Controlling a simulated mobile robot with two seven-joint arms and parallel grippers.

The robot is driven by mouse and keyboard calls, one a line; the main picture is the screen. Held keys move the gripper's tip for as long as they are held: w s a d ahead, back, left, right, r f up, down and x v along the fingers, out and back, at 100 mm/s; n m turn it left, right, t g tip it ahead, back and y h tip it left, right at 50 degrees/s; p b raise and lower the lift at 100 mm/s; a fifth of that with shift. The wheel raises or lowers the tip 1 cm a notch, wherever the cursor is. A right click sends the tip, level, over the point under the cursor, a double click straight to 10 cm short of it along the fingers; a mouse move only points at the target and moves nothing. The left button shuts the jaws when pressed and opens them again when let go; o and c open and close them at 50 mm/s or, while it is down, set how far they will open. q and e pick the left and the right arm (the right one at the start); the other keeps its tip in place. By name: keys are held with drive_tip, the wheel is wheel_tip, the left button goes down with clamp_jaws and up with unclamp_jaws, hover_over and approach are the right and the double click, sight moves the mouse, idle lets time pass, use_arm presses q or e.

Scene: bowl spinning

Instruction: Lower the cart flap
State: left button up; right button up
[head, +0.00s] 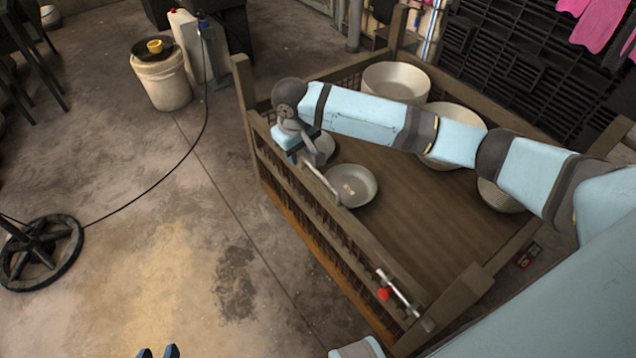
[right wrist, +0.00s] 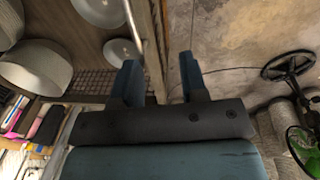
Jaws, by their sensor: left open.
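The wooden cart (head: 440,230) stands on the right in the head view. Its near-left side, the flap (head: 345,232) with mesh below its top rail, looks upright. A metal latch bar with a red knob (head: 384,293) sits at the rail's front end. A second metal bar (head: 320,180) lies along the rail near my right gripper (head: 303,150). In the right wrist view, the right gripper (right wrist: 162,80) is open, its fingers either side of the rail (right wrist: 154,45); contact cannot be told. My left gripper (head: 158,352) is open and empty at the bottom edge, apart from the cart.
Inside the cart are a pale plate (head: 351,186) and several bowls, including a white one (head: 396,82). A bucket (head: 162,80) and a black wheel-shaped base (head: 42,252) with a cable stand on the left. The floor left of the flap is mostly clear.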

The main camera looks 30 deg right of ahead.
sight(319, 173)
drive_tip(key=shift+m+g+h, duration=0.3)
drive_tip(key=shift+m+h, duration=0.1)
drive_tip(key=shift+h, duration=0.2)
drive_tip(key=d+f+b, duration=0.1)
drive_tip(key=d+f, duration=0.1)
drive_tip(key=f, duration=0.1)
drive_tip(key=w+d+f+b, duration=0.1)
drive_tip(key=f+b, duration=0.1)
drive_tip(key=f, duration=0.2)
drive_tip(key=d+f+b, duration=0.1)
drive_tip(key=d+f, duration=0.1)
drive_tip(key=f, duration=0.1)
drive_tip(key=shift+w+d+f+b, duration=0.3)
drive_tip(key=shift+d+f, duration=0.05)
drive_tip(key=shift+f, duration=0.05)
drive_tip(key=shift+d+f, duration=0.1)
drive_tip(key=shift+f, duration=0.4)
use_arm(q)
drive_tip(key=shift+w+d+t+h, duration=0.4)
drive_tip(key=shift+w+d+t, duration=0.05)
drive_tip(key=shift+d+t, duration=0.1)
use_arm(e)
clamp_jaws()
use_arm(q)
drive_tip(key=shift+f, duration=0.25)
